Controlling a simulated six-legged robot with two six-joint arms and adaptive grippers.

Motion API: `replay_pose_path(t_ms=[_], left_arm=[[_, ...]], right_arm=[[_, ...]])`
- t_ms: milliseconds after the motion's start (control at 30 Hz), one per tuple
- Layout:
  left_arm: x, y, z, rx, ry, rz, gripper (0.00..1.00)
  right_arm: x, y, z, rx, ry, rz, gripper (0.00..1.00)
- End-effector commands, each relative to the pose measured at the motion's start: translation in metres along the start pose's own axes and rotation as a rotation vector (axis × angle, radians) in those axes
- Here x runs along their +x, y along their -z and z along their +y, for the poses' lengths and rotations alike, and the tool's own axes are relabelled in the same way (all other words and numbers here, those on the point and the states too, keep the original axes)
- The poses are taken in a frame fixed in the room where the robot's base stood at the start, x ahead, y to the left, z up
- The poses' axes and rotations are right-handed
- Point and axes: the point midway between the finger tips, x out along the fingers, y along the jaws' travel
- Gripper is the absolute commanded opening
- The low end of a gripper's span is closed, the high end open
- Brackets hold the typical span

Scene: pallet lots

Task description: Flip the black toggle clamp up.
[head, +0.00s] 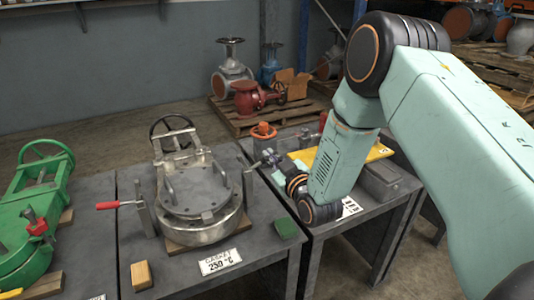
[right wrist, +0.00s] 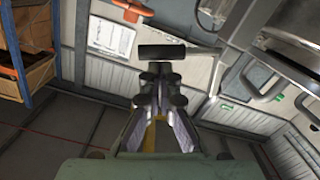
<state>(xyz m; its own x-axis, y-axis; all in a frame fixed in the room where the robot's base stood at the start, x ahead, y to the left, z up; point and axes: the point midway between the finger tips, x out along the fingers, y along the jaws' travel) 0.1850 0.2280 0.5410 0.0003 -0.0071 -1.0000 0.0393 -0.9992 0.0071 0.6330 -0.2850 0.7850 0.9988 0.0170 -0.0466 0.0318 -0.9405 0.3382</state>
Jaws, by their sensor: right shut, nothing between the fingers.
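The black toggle clamp's black grip (right wrist: 161,51) lies crosswise just beyond my fingertips in the right wrist view, with a pale metal lever (right wrist: 197,52) running right from it. In the head view its metal part (head: 248,186) shows at the right side of the round grey metal fixture (head: 185,222); the grip is hard to make out behind my gripper. My right gripper (head: 269,159) is shut and empty, and it also shows in the right wrist view (right wrist: 160,69). I cannot tell whether its tips touch the grip. My left gripper is out of view.
A red-handled clamp (head: 108,205) is on the fixture's left side. A green valve body (head: 35,215) stands at far left. A green block (head: 286,228), a wooden block (head: 141,275) and a label card (head: 221,261) lie in front. An orange handwheel (head: 263,131) stands behind my gripper.

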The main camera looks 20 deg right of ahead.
Motion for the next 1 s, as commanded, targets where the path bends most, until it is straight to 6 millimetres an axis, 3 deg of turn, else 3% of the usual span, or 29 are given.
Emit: replay_pose_path(t_ms=[167,1000], left_arm=[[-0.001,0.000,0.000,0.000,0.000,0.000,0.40],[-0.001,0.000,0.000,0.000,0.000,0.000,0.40]], right_arm=[[0.001,-0.008,0.002,0.097,0.005,0.000,0.00],[0.001,-0.016,0.004,0.089,0.005,0.000,0.00]])
